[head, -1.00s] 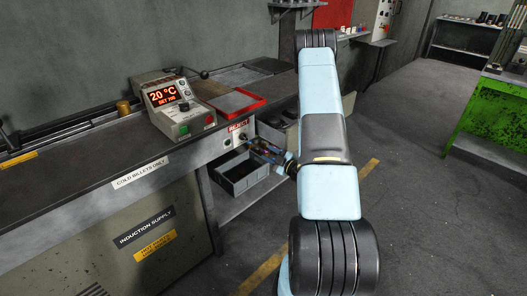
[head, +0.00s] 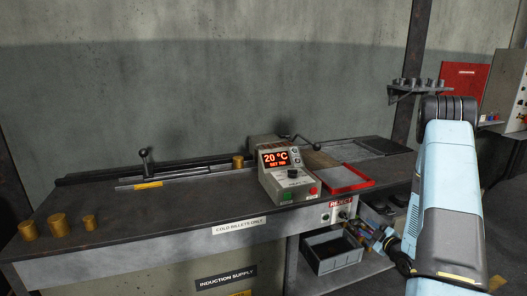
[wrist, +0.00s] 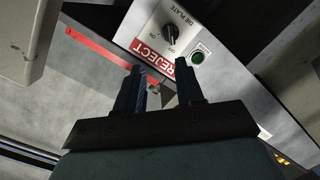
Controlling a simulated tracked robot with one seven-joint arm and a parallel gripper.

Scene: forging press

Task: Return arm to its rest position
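My arm (head: 455,200) stands at the right of the head view, its forearm upright in the picture. My gripper (head: 368,232) hangs low beside the front edge of the bench, partly hidden by the arm. In the wrist view my gripper (wrist: 160,78) has its two dark fingers apart, with nothing between them. The reject panel (wrist: 165,45), with a black knob and a green button, lies beyond the fingertips. I cannot tell the exact gap to it.
The bench (head: 130,207) carries brass billets (head: 57,224), a control box (head: 288,180) reading 20 °C and a red tray (head: 345,180). A grey bin (head: 333,252) sits on the shelf below, close to my gripper. A small wall shelf (head: 418,88) is behind my arm.

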